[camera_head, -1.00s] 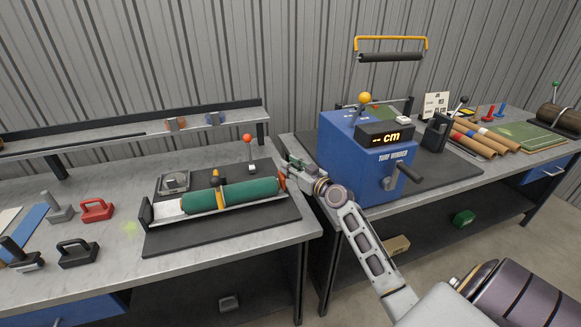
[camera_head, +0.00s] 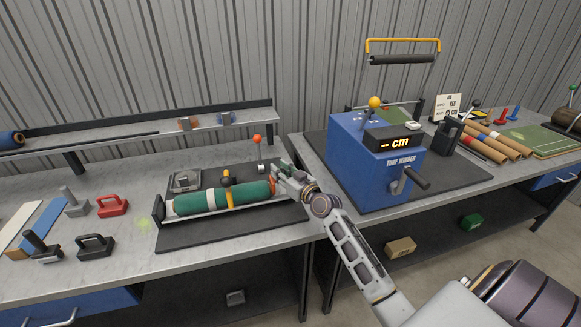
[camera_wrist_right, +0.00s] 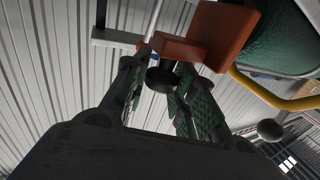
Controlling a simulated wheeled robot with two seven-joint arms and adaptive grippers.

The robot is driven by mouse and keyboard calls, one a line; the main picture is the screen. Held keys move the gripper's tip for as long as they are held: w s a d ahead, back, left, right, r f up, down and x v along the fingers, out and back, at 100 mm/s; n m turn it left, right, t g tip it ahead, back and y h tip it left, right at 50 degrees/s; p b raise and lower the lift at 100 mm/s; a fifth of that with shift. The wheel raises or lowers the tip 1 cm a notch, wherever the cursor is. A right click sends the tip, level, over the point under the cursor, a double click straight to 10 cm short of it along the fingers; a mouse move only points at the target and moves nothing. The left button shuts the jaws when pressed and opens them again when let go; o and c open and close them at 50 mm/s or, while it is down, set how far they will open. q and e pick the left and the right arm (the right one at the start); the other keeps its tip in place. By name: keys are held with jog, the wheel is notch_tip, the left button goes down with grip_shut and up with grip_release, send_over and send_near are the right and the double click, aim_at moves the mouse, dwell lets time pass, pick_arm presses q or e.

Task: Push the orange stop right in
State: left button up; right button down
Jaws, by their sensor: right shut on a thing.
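The orange stop (camera_head: 273,187) stands at the right end of a green turf roll (camera_head: 240,194) lying in a tray (camera_head: 200,213) on the left bench. It also shows in the right wrist view as an orange block (camera_wrist_right: 225,32), close against the roll's end (camera_wrist_right: 285,45). My right gripper (camera_head: 281,172) reaches in from the right and is shut on the orange stop. The fingers partly hide the stop. My left gripper is not in view.
A red-knobbed lever (camera_head: 257,140) stands close behind my gripper. The blue turf winder (camera_head: 375,165) with its crank stands on the right bench. Several hand tools, including a red-handled one (camera_head: 113,205), lie on the left bench. A gap separates the benches.

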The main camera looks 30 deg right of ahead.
jog(key=a, duration=0.2)
jog(key=shift+w+a+p, duration=0.3)
jog(key=shift+p, duration=0.05)
jog(key=c, duration=1.5)
grip_release()
jog(key=o, duration=0.3)
jog(key=shift+a, duration=0.1)
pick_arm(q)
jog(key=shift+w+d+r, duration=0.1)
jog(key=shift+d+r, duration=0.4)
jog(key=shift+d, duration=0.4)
pick_arm(e)
jog(key=shift+s, duration=0.1)
